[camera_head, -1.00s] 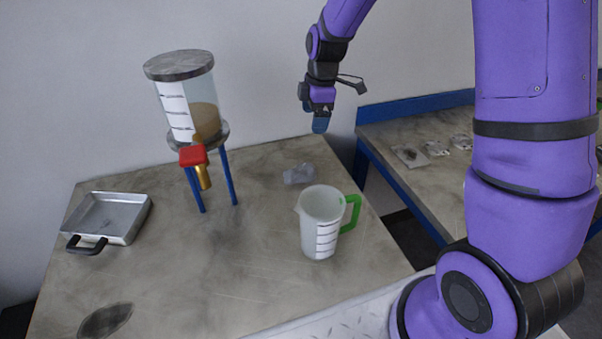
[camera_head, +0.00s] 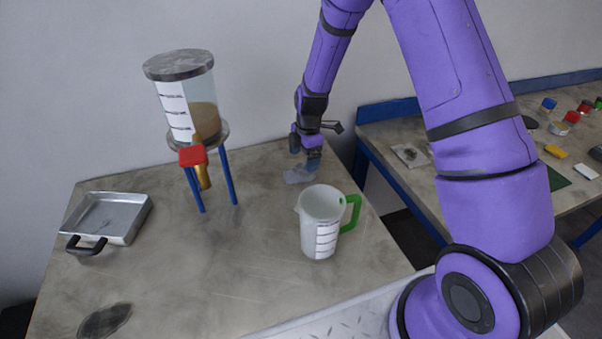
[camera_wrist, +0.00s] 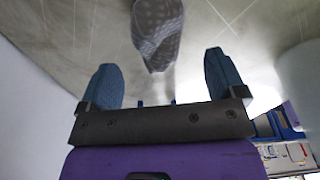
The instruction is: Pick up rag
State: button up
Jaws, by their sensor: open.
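The rag (camera_head: 298,175) is a small crumpled grey cloth lying on the table behind the measuring jug. In the wrist view the rag (camera_wrist: 158,32) shows a dotted pattern and lies ahead of the fingers, between their lines. My gripper (camera_head: 305,158) is just above and beside the rag, pointing down, and partly overlaps it in the head view. In the wrist view my gripper (camera_wrist: 163,78) has its two blue fingers wide apart with nothing between them. Whether a finger touches the rag I cannot tell.
A jug (camera_head: 320,222) with a green handle stands close in front of the rag. A vessel (camera_head: 190,95) on blue legs with a red-handled tap stands left. A metal pan (camera_head: 108,218) is far left. A second table (camera_head: 440,190) with small items is at right.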

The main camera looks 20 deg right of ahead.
aim_at(301, 168)
jog(key=shift+w+a+f, duration=0.1)
jog(key=shift+a+f, duration=0.05)
jog(key=shift+f, duration=1.2)
jog(key=shift+w+a+f, duration=0.1)
jog(key=shift+a+f, duration=0.05)
jog(key=shift+f, duration=1.15)
jog(key=shift+c, duration=0.2)
jog(key=c, duration=1)
jog(key=shift+c, duration=0.2)
jog(key=shift+r, duration=0.1)
notch_tip(301, 168, up, 10)
jog(key=shift+s+f, duration=0.1)
